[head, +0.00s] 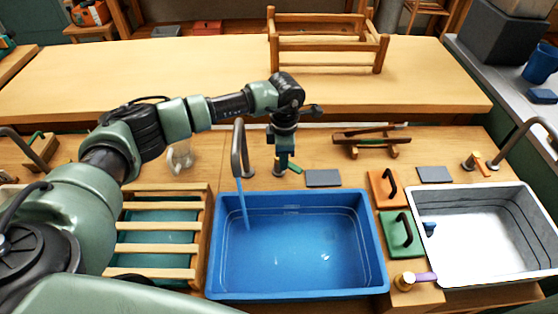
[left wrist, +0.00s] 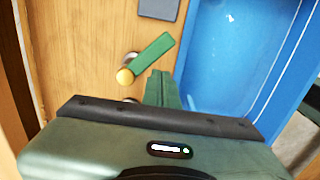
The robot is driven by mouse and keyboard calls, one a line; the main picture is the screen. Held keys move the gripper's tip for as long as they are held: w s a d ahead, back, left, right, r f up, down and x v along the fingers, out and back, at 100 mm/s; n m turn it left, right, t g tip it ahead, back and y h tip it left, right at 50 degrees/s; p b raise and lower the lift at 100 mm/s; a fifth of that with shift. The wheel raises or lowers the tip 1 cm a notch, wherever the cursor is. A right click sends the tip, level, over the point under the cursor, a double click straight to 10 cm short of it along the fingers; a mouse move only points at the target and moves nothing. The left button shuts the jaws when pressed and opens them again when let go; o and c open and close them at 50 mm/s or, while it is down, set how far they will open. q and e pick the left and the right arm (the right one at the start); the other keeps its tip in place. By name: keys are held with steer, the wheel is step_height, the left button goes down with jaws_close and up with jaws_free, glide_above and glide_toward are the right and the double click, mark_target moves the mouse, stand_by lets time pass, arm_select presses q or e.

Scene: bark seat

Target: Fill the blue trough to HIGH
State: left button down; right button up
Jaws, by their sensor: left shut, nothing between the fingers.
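The blue trough (head: 215,255) sits in the counter at centre front, with lines around its inner wall. A curved metal spout (head: 238,150) stands at its back left corner, and a blue stream of water (head: 245,205) runs from it into the trough. I cannot tell exactly which line the water is at. A green tap lever (head: 294,168) is behind the trough; it also shows in the left wrist view (left wrist: 153,58) beside a brass knob (left wrist: 125,76). My left gripper (head: 281,172) is shut and empty, pointing down close by the lever; its fingertips (left wrist: 162,75) appear just beside it.
A white basin (head: 455,270) with its own spout stands at right. Orange (head: 378,190) and green (head: 392,243) handled blocks lie between the basins. A slatted rack (head: 150,251) is left of the trough. A wooden frame (head: 328,45) stands on the back table.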

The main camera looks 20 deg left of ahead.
arm_select(q)
steer(key=shift+r, duration=0.1)
steer(key=w+d+b, duration=0.2)
steer(key=w+b, duration=0.5)
stand_by(0.4)
steer(key=shift+f+b, duration=1.45)
steer(key=shift+f, duration=0.6)
steer(key=shift+r, duration=0.1)
stand_by(4.6)
